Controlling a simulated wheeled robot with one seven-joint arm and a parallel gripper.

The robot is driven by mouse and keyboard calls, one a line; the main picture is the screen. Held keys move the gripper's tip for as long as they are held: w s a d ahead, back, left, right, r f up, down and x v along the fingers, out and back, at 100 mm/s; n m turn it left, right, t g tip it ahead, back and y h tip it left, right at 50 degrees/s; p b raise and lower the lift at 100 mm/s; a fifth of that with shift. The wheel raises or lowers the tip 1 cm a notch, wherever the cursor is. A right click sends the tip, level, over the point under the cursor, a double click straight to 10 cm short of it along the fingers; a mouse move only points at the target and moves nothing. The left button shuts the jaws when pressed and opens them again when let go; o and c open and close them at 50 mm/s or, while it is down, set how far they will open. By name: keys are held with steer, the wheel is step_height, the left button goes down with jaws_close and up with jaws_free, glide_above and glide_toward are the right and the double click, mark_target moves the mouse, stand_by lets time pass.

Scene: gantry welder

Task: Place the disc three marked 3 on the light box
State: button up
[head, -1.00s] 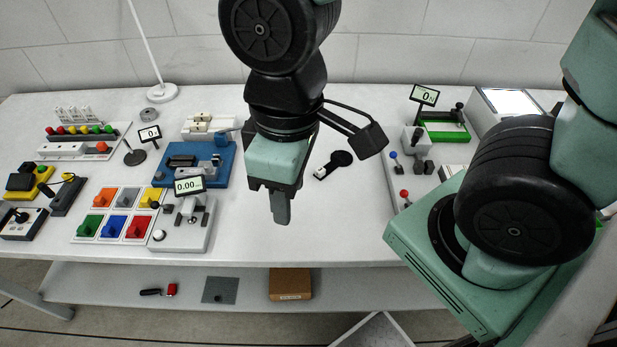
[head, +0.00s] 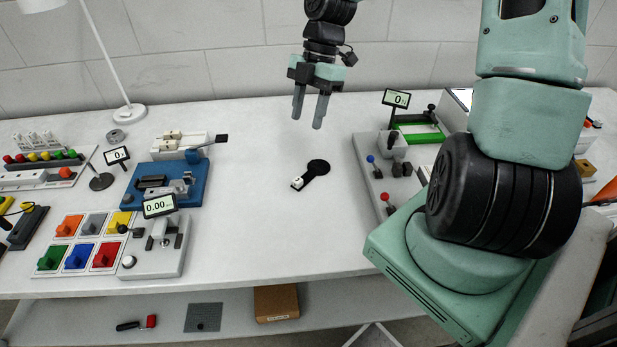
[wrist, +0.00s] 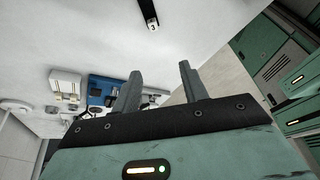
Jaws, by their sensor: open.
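Disc three (head: 318,167) is a flat black disc with a short arm and a white tab, lying on the open middle of the bench. In the wrist view its tab (wrist: 152,25) shows the mark 3 at the top edge; the round part is out of frame. The light box (head: 459,98), with a pale top, stands at the back right, mostly hidden behind my arm. My gripper (head: 308,119) is open and empty, its fingers pointing down above the back of the bench, apart from the disc. Its two fingers also show in the wrist view (wrist: 160,75).
A device with red and blue knobs (head: 378,172) and a green fixture (head: 420,133) stand right of the disc. The bench around the disc is clear.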

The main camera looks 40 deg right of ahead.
steer(key=d, duration=0.2)
glide_above(296, 181)
steer(key=d, duration=0.3)
steer(key=shift+n+y, duration=0.3)
steer(key=shift+n, duration=0.1)
steer(key=f, duration=1.1)
steer(key=shift+w+a+f, duration=0.15)
steer(key=shift+a, duration=0.1)
steer(key=shift+w+x, duration=0.15)
steer(key=shift+x, duration=1.2)
steer(key=shift+w+x, duration=0.15)
steer(key=shift+x, duration=1.25)
steer(key=shift+s+d+f, duration=0.1)
steer(key=shift+d, duration=0.05)
jaws_close()
